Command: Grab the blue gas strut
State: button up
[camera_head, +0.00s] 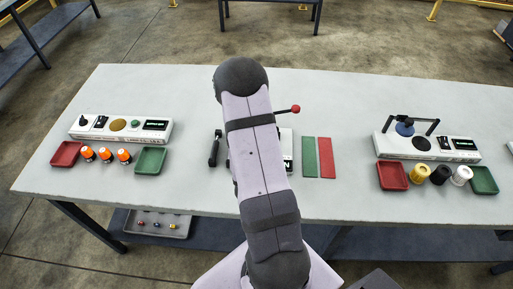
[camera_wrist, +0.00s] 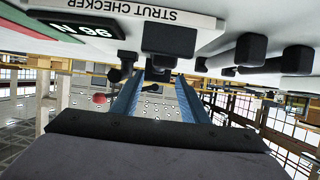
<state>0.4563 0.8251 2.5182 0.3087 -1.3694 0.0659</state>
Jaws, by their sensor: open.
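I cannot make out a blue gas strut in either view. My gripper (camera_wrist: 168,82) shows in the wrist view with its two blue-faced fingers apart and nothing visible between them. In the head view my arm hides it. A white strut checker (camera_wrist: 205,20) is close by in the wrist view, upside down, with a display and dark blocks. In the head view the checker (camera_head: 287,137) is mostly behind my arm. A black strut-like part (camera_head: 214,148) lies left of my arm. Several dark cylindrical ends (camera_wrist: 250,48) show at the right of the wrist view.
A red-knobbed lever (camera_head: 296,109) sticks out right of my arm. Green (camera_head: 310,157) and red (camera_head: 326,157) mats lie beside the checker. White testers stand left (camera_head: 110,128) and right (camera_head: 383,144), with small trays and spools before them. The grey table (camera_head: 190,90) is clear toward the back.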

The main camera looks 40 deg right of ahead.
jog(key=shift+p+x, duration=0.5)
jog(key=shift+x, duration=0.4)
jog(key=shift+p+x, duration=0.8)
jog(key=shift+x, duration=1.2)
jog(key=shift+s+f, duration=0.1)
grip_shut()
